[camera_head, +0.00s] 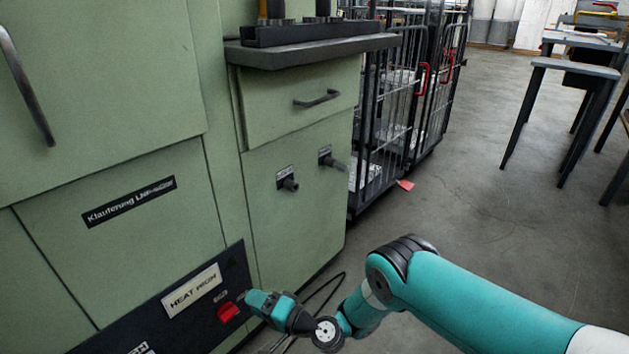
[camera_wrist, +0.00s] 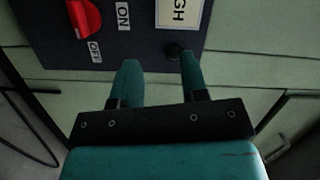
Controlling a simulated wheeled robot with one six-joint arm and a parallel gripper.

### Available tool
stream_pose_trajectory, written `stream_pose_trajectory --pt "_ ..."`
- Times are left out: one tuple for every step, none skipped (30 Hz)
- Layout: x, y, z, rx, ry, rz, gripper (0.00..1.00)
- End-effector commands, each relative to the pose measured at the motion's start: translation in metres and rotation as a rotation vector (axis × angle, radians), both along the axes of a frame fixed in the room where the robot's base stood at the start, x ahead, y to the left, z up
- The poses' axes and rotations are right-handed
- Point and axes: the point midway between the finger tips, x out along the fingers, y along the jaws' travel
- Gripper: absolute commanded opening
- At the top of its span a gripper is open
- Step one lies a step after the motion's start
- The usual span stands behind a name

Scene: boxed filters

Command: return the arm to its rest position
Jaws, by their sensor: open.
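My arm reaches in from the lower right of the head view, and my gripper (camera_head: 257,303) is at the front of a green cabinet's dark control panel. In the wrist view my gripper (camera_wrist: 157,68) has its two teal fingers apart, with nothing between them. A red switch (camera_head: 229,311) is just left of the fingertips in the head view. In the wrist view the red switch (camera_wrist: 86,18) lies up and left of the fingers, beside ON and OFF labels. I cannot tell whether the fingertips touch the panel.
The green cabinet (camera_head: 150,235) fills the left, with a drawer handle (camera_head: 317,98) and two dark knobs sticking out. Wire cage carts (camera_head: 400,100) stand behind. Open grey floor (camera_head: 470,200) lies right, with tables beyond.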

Motion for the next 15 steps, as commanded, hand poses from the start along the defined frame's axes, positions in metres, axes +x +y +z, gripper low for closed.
stream_pose_trajectory --pt "0.012 0.006 0.032 -0.032 -0.039 0.041 0.4" --pt "0.016 0.009 0.048 -0.056 -0.059 0.069 0.4" --pt "0.02 0.011 0.068 -0.091 -0.084 0.106 0.4" --pt "0.023 0.012 0.083 -0.118 -0.103 0.133 0.4" --pt "0.025 0.012 0.098 -0.145 -0.12 0.158 0.4" --pt "0.027 0.011 0.118 -0.183 -0.143 0.192 0.4" --pt "0.027 0.009 0.133 -0.212 -0.158 0.215 0.4" --pt "0.027 0.007 0.148 -0.241 -0.173 0.239 0.4" --pt "0.025 0.003 0.167 -0.281 -0.192 0.269 0.4" --pt "0.024 -0.001 0.18 -0.312 -0.205 0.29 0.4" --pt "0.021 -0.006 0.194 -0.344 -0.217 0.311 0.4" --pt "0.017 -0.013 0.211 -0.387 -0.231 0.338 0.4" --pt "0.013 -0.019 0.224 -0.42 -0.241 0.358 0.4" --pt "0.009 -0.026 0.236 -0.453 -0.251 0.376 0.4" --pt "0.002 -0.036 0.252 -0.497 -0.26 0.4 0.4"
